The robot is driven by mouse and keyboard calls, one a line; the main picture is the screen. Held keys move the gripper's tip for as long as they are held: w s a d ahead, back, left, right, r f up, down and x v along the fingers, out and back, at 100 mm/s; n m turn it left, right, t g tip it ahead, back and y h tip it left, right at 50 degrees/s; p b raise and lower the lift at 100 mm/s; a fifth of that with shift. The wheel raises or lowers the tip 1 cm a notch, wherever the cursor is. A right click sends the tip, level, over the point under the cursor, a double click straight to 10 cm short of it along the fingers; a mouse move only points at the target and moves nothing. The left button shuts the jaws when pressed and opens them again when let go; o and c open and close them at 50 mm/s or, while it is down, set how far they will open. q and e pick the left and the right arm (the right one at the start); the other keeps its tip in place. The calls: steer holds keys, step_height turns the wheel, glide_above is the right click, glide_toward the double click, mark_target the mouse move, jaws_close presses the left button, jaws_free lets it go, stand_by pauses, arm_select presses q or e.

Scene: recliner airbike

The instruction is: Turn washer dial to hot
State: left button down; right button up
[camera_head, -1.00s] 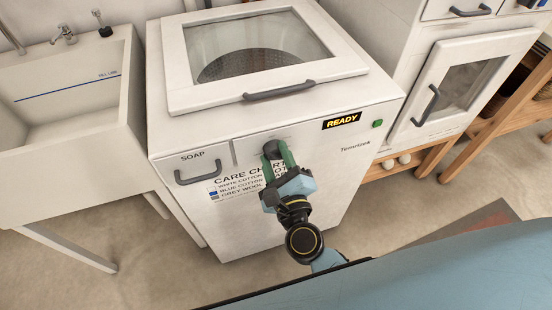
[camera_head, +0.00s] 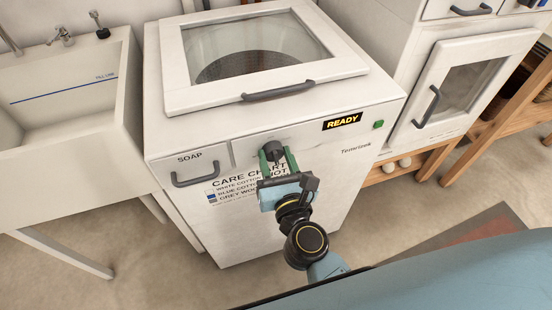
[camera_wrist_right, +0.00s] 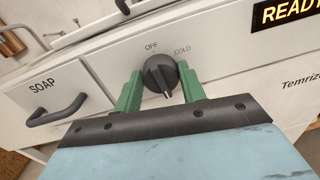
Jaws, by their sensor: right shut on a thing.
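The washer (camera_head: 250,225) is a white top-loading machine in the middle of the head view. Its dark round dial (camera_head: 273,149) is on the front panel and shows closely in the right wrist view (camera_wrist_right: 158,73). OFF and COLD are printed above it; no HOT label is readable in the wrist view. A pale mark shows on the knob's lower end, pointing down and slightly right. My right gripper (camera_head: 276,156) has its green fingers on either side of the dial, shut on it. My left gripper is not in view.
The soap drawer (camera_head: 197,173) with its handle is left of the dial. A lit READY display (camera_head: 342,121) and green button (camera_head: 378,124) are to the right. The lid (camera_head: 262,62) is closed. A sink (camera_head: 70,95) stands at left and a cabinet (camera_head: 470,85) at right.

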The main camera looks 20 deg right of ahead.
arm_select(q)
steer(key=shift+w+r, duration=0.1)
arm_select(e)
steer(key=shift+m, duration=0.6)
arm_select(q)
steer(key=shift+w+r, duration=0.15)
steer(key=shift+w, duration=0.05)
arm_select(e)
steer(key=o, duration=1)
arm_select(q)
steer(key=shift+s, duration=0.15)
arm_select(e)
steer(key=shift+s, duration=0.3)
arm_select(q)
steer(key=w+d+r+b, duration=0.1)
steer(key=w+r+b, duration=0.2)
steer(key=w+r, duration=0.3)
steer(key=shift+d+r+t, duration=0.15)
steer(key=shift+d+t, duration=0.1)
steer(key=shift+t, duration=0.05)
arm_select(e)
steer(key=shift+s+a, duration=0.2)
steer(key=shift+s, duration=6.25)
